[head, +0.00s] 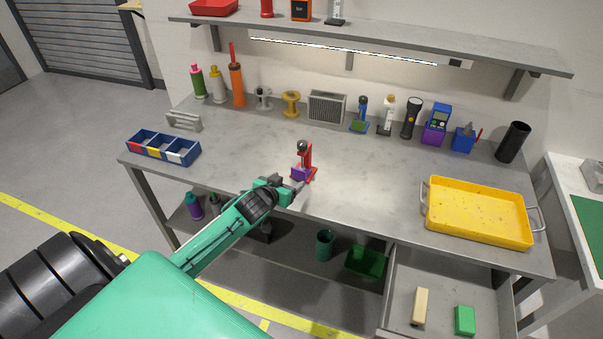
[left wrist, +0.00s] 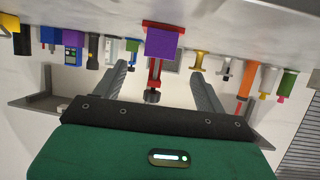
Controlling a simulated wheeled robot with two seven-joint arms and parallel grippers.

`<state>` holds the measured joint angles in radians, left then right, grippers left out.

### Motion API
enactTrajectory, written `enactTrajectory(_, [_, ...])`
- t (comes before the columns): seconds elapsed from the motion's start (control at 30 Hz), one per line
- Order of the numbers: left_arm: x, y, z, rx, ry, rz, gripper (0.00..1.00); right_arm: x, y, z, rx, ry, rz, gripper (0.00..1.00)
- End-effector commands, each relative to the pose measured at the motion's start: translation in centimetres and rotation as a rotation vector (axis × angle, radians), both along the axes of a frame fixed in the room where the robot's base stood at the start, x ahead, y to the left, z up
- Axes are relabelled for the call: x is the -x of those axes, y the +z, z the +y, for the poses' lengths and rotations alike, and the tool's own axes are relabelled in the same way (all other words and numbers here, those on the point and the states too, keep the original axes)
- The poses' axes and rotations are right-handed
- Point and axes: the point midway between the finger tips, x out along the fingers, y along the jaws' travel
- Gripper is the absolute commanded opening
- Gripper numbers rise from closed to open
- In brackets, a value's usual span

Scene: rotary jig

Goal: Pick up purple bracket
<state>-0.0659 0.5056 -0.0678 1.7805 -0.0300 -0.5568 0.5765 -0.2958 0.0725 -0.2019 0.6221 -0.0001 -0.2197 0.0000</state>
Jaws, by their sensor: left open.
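The purple bracket (head: 298,173) sits at the red jig (head: 309,160) near the front middle of the bench. In the left wrist view, the purple bracket (left wrist: 160,41) is a purple block in front of the red jig (left wrist: 154,72), centred beyond my fingertips. My left gripper (head: 298,187) is close to the bracket on its front side, above the bench edge. Whether a fingertip touches the bracket cannot be told. My right gripper is not in view.
A blue divided bin (head: 163,148) stands at the left of the bench (head: 240,150), and a yellow tray (head: 478,211) at the right. Bottles, spools and tools line the back under a shelf (head: 380,38). An open drawer (head: 440,290) juts out at front right.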

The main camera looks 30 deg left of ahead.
Motion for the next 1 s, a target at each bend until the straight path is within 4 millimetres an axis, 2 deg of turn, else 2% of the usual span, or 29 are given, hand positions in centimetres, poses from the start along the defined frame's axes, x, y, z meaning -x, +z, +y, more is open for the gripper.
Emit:
enactTrajectory(0.1, [-1.2,-0.5,0.1,0.0,0.0,0.001,0.73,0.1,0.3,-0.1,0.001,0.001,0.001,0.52])
enactTrajectory(0.37, [-2.3,-0.9,0.3,0.001,-0.001,0.001,0.73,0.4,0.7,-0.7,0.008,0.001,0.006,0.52])
enactTrajectory(0.7, [-5.8,-2.4,0.8,0.0,0.0,0.002,0.73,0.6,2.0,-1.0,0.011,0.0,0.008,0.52])
enactTrajectory(1.0, [-6.4,-2.8,0.9,0.0,-0.001,0.001,0.73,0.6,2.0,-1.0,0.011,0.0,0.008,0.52])
